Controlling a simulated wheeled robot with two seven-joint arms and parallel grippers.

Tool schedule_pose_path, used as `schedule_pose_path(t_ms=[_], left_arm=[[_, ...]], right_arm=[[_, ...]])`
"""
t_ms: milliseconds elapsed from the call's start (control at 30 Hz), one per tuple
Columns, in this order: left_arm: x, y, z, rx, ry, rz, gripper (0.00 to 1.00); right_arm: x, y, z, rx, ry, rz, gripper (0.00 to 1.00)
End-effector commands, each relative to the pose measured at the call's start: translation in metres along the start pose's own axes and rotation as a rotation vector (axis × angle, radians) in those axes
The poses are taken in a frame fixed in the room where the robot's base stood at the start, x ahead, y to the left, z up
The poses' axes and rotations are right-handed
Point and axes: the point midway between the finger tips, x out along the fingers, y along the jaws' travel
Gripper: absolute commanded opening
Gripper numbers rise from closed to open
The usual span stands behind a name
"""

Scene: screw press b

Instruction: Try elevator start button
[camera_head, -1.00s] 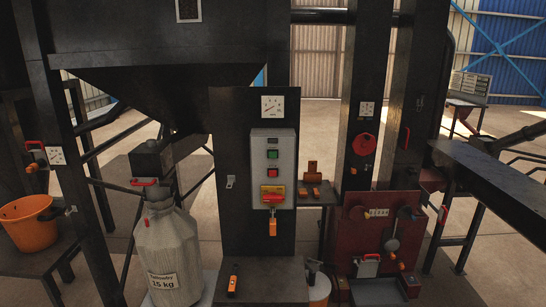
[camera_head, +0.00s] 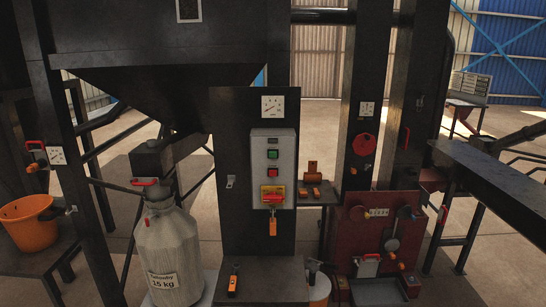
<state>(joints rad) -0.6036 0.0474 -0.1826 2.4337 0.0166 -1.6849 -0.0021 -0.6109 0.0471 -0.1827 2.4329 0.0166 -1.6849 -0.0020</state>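A grey control box (camera_head: 284,152) is mounted on the dark upright panel (camera_head: 231,130) in the middle of the head view. It carries a green button (camera_head: 272,154) with a red button (camera_head: 272,172) below it. A small indicator sits above them, too small to read. Lower on the box is a red handle on a yellow plate (camera_head: 272,189). An orange padlock-like piece (camera_head: 272,228) hangs under the box. The box front is unobstructed. Neither of my grippers is in view.
A dial gauge (camera_head: 272,106) sits above the box. A 15 kg sack (camera_head: 170,245) stands to the left, and an orange bucket (camera_head: 29,223) is at far left. A small orange device (camera_head: 232,280) lies on the ledge below. A red machine (camera_head: 352,230) stands at right.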

Motion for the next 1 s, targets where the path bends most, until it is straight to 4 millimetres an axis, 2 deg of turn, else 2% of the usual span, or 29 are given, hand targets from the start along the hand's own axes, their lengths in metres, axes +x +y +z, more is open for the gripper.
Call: schedule_pose_path(t_ms=[133,300,333,700,1000], left_arm=[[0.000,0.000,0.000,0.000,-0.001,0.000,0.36],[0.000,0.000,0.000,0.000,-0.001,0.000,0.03],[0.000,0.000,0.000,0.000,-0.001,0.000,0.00],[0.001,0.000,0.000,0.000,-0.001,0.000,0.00],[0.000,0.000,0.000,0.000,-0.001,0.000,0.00]], right_arm=[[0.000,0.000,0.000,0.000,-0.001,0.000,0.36],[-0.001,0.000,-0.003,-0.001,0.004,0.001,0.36],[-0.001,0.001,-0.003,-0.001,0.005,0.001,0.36],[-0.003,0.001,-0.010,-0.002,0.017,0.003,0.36],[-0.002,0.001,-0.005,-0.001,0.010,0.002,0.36]])
